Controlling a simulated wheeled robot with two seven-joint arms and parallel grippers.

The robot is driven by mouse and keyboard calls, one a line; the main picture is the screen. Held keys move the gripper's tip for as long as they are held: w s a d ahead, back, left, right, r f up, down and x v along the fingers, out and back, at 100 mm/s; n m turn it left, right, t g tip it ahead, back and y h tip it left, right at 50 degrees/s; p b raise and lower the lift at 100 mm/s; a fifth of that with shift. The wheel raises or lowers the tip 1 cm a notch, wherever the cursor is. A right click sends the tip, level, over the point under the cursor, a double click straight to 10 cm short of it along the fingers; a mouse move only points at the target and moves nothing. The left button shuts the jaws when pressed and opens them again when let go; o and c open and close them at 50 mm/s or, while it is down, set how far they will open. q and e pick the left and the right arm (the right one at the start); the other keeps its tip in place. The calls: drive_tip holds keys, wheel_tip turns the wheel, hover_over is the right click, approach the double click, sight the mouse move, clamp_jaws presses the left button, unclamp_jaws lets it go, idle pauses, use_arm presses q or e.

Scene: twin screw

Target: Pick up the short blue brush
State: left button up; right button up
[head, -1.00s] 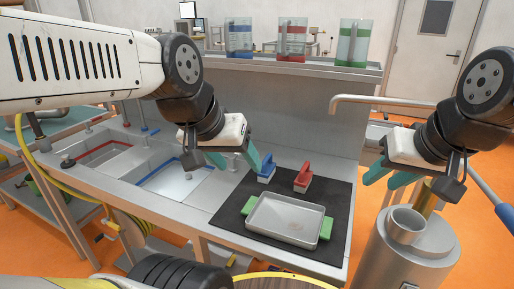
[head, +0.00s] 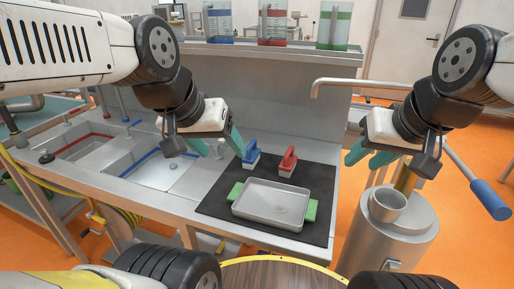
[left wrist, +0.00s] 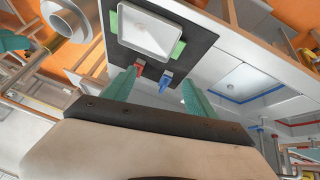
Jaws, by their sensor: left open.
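The short blue brush (head: 251,155) stands on the dark mat behind the metal tray, left of a similar red brush (head: 288,162). My left gripper (head: 218,145) is open and empty. It appears just left of the blue brush in the head view, above the counter and apart from it. In the left wrist view, the blue brush (left wrist: 165,83) shows beyond and between the spread teal fingers, and the red brush (left wrist: 138,70) lies near the left fingertip. My right gripper (head: 369,157) has its fingers apart, empty, right of the mat.
The tray (head: 272,203) with green grips lies on the dark mat (head: 317,180). Sinks with red and blue rims (head: 153,167) lie left. Several jugs, including a red-marked one (head: 273,22), stand on the back shelf. A metal canister (head: 387,235) and blue-handled lever (head: 490,199) are right.

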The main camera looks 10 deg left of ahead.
use_arm(q)
drive_tip(key=w, duration=0.7)
drive_tip(key=m+g, duration=0.1)
drive_tip(key=g, duration=0.1)
approach(252, 151)
drive_tip(key=shift+s+f+h, duration=0.1)
drive_tip(key=shift+f+h, duration=0.3)
drive_tip(key=shift+f, duration=0.05)
drive_tip(key=x, duration=0.8)
drive_tip(key=shift+a, duration=0.15)
clamp_jaws()
